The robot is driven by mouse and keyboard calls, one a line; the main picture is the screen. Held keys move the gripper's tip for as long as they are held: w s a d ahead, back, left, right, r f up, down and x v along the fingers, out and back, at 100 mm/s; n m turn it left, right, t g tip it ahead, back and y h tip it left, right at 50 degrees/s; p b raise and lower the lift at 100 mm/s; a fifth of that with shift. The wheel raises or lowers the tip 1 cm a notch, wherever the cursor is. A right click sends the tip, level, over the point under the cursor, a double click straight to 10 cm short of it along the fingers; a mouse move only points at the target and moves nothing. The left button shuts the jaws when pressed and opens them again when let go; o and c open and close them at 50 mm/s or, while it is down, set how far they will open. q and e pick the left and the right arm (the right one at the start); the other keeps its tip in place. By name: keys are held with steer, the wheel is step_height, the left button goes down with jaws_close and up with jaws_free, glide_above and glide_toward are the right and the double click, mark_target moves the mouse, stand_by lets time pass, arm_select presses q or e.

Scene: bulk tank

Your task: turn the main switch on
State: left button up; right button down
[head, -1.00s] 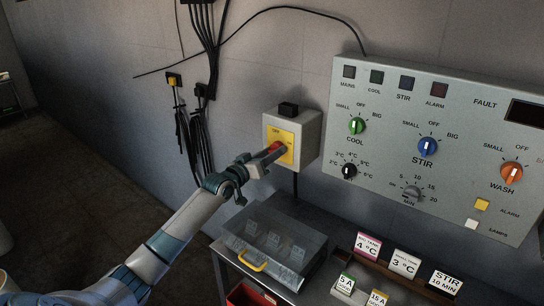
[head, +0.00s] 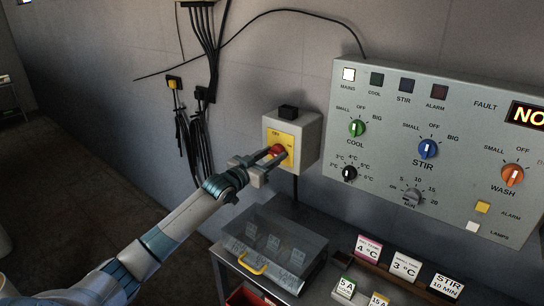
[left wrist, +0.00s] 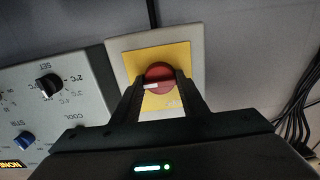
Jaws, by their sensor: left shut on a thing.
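The main switch is a red rotary knob (head: 277,151) on a yellow plate (head: 288,138), set in a grey wall box. It also shows in the left wrist view as a round red knob (left wrist: 158,73) with a white mark. My left gripper (head: 272,158) reaches it from the lower left and is shut on the knob, one finger at each side. In the left wrist view my left gripper (left wrist: 158,88) covers the knob's near part. The MAINS lamp (head: 348,74) on the control panel is lit white. My right gripper is in neither view.
The grey control panel (head: 400,190) with several knobs is right of the switch box, its display (head: 526,114) lit. A clear-lidded box (head: 285,225) with a yellow handle stands below. Black cables (head: 190,130) hang at the left. Label cards (head: 405,263) stand at lower right.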

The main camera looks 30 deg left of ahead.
arm_select(q)
steer(key=shift+f, duration=0.15)
steer(key=o, duration=1)
steer(key=shift+s+a, duration=0.1)
steer(key=shift+s, duration=0.75)
steer(key=s+b, duration=0.1)
steer(key=s, duration=0.4)
steer(key=s+b, duration=0.1)
steer(key=s, duration=0.4)
steer(key=s+a+b, duration=0.1)
steer(key=s, duration=0.4)
steer(key=shift+s+a, duration=0.1)
steer(key=shift+s, duration=0.25)
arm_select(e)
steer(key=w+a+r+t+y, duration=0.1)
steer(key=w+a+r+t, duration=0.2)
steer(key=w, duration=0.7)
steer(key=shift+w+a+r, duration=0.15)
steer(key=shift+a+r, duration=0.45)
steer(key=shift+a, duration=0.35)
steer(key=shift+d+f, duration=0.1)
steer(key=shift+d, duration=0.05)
